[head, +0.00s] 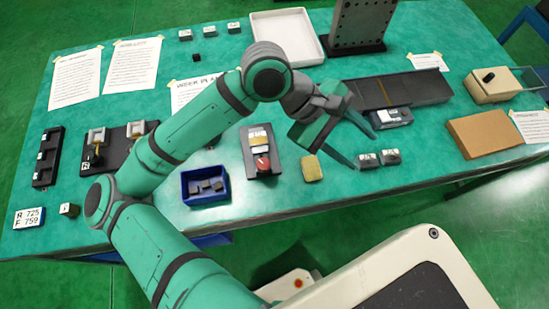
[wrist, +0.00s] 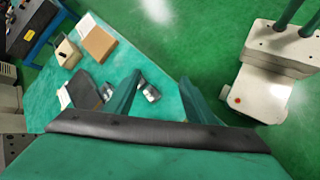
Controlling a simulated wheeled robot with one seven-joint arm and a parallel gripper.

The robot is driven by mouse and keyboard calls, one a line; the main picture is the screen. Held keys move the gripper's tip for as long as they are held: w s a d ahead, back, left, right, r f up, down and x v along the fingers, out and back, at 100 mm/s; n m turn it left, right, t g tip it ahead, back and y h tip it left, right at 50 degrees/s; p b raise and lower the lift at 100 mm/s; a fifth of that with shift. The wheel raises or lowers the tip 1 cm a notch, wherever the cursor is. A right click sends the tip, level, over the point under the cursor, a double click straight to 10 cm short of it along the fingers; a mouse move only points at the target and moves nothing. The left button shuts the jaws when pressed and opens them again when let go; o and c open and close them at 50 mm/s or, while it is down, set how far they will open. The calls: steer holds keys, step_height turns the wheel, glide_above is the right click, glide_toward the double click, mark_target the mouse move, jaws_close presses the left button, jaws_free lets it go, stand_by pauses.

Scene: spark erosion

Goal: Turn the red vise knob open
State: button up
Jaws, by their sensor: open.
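The red vise knob (head: 262,163) is at the front end of a small dark grey vise (head: 248,143) on the green table. A yellowish block (head: 259,142) sits in the vise. My gripper (head: 364,151) is above the table, to the right of the vise and apart from it. Its fingers are spread with nothing between them. In the wrist view my gripper (wrist: 161,78) points toward the table's edge and the floor; the vise and knob are not in that view.
A yellow block (head: 311,168) lies right of the vise, and a blue bin (head: 206,186) stands left of it. A brown box (head: 483,134) is at the right. A white tray (head: 285,33) stands behind.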

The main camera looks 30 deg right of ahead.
steer(key=w+a+f+t+y, duration=0.4)
steer(key=w+a+f, duration=0.1)
steer(key=w+a, duration=0.25)
steer(key=m+t+y, duration=0.1)
steer(key=t+y, duration=0.1)
steer(key=y, duration=0.1)
glide_above(263, 164)
steer(key=f, duration=0.2)
step_height(263, 164, down, 10)
steer(key=shift+w+f, duration=0.15)
steer(key=shift+f, duration=0.1)
steer(key=shift+c, duration=0.4)
steer(key=c, duration=1)
steer(key=shift+o, duration=0.2)
steer(key=shift+a, duration=0.1)
